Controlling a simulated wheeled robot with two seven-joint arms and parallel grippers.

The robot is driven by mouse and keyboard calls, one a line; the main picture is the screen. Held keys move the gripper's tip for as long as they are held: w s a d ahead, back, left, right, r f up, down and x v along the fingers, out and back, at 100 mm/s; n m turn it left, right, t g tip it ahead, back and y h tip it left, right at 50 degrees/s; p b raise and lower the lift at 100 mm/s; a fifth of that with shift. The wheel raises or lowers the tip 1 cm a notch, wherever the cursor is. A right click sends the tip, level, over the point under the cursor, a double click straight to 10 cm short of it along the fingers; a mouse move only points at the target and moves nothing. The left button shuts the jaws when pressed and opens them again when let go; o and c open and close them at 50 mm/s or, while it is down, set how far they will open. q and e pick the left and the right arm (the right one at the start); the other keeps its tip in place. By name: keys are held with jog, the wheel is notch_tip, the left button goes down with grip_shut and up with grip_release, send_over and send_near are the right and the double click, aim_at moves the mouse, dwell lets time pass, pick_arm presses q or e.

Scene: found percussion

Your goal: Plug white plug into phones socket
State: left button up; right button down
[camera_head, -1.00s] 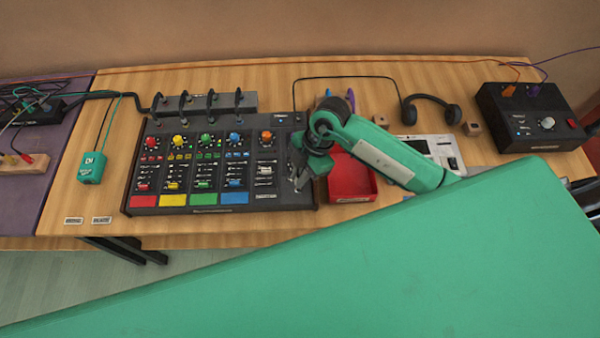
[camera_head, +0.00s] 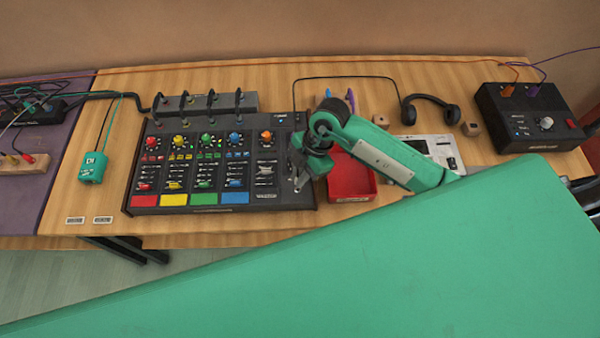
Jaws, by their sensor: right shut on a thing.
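My right gripper (camera_head: 298,182) points down over the front right part of the black mixer (camera_head: 320,199). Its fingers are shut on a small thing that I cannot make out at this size. I cannot pick out the white plug or a socket marked phones. A thin black cable (camera_head: 340,77) runs from the black headphones (camera_head: 431,97) to the mixer's back right corner, where its end is too small to read. My left gripper is not in view.
A red tray (camera_head: 350,192) stands close right of the gripper, partly under my arm. A white device (camera_head: 449,152) and a wooden block (camera_head: 471,128) lie farther right. A black box (camera_head: 545,122) stands at the far right. A teal box (camera_head: 92,168) lies left of the mixer.

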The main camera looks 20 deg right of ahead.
jog(key=shift+p, duration=0.45)
dwell(0.6)
jog(key=shift+f+b, duration=0.8)
jog(key=shift+f, duration=1)
jog(key=c, duration=1.4)
grip_release()
jog(key=shift+o, duration=0.2)
jog(key=shift+r, duration=0.1)
jog(key=b+v, duration=0.2)
jog(key=v, duration=1.1)
jog(key=shift+d+r+b, duration=0.25)
jog(key=shift+r+b, duration=0.05)
jog(key=shift+b, duration=0.1)
jog(key=shift+f, duration=0.1)
